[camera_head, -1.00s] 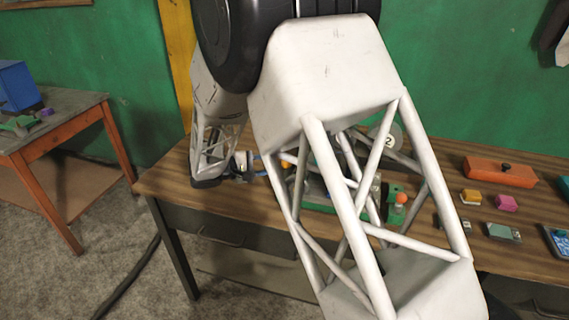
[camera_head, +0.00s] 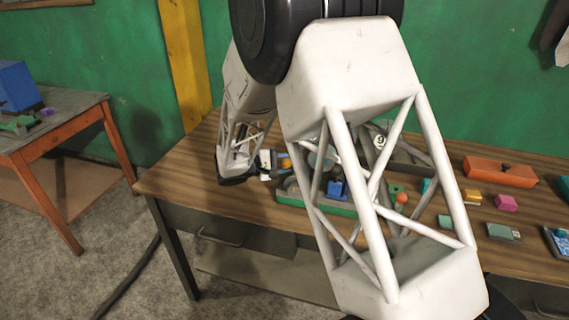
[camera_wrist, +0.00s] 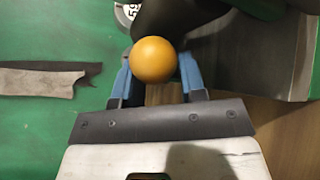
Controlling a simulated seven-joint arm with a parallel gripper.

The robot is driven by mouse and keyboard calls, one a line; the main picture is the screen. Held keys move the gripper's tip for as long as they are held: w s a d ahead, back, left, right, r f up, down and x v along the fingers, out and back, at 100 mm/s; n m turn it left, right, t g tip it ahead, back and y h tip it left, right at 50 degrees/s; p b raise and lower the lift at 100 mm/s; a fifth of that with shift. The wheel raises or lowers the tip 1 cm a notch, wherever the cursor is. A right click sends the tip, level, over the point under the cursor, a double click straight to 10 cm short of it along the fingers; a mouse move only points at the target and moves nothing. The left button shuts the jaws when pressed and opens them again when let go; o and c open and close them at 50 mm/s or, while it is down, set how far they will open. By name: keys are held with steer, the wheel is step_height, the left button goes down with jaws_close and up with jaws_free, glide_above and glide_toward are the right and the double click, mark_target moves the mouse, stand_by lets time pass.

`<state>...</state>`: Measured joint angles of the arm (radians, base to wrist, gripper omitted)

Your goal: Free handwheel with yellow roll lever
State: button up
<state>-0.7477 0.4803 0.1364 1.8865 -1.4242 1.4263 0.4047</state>
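The yellow-orange ball knob (camera_wrist: 153,60) of the roll lever sits between the two blue fingers of my gripper (camera_wrist: 156,75) in the wrist view. The fingers are spread, one on each side of the ball; firm contact does not show. The knob also shows small in the head view (camera_head: 285,162), just right of my wrist. In the head view a grey round part (camera_head: 320,158), possibly the handwheel, shows through my arm's lattice, partly hidden. A dark shape (camera_wrist: 185,15) beyond the knob in the wrist view is not clearly identifiable.
A green base (camera_head: 340,209) with a blue block (camera_head: 337,188) stands on the wooden table (camera_head: 180,185). An orange-red ball (camera_head: 402,198), an orange box (camera_head: 499,171), and yellow (camera_head: 471,197) and pink (camera_head: 507,203) blocks lie right. The table's left end is clear.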

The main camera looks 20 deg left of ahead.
steer(key=shift+d, duration=0.1)
jaws_close()
steer(key=shift+w+r, duration=0.1)
stand_by(0.4)
steer(key=shift+w+r+n+g+y, duration=0.4)
steer(key=shift+r+n+g, duration=0.15)
steer(key=shift+n+g, duration=0.05)
steer(key=shift+w+r+n+g+y, duration=0.3)
steer(key=shift+w+r+n+g, duration=0.45)
steer(key=shift+g, duration=0.35)
steer(key=w+n+g, duration=0.1)
steer(key=w+r+n+g, duration=0.1)
steer(key=shift+g, duration=0.3)
steer(key=shift+w+r+n+g+y, duration=0.2)
steer(key=shift+w+n+g, duration=0.15)
steer(key=shift+w+g, duration=0.25)
steer(key=shift+w+r+n+g+y, duration=0.1)
steer(key=shift+w+n+g+y, duration=0.15)
steer(key=shift+w+g, duration=0.3)
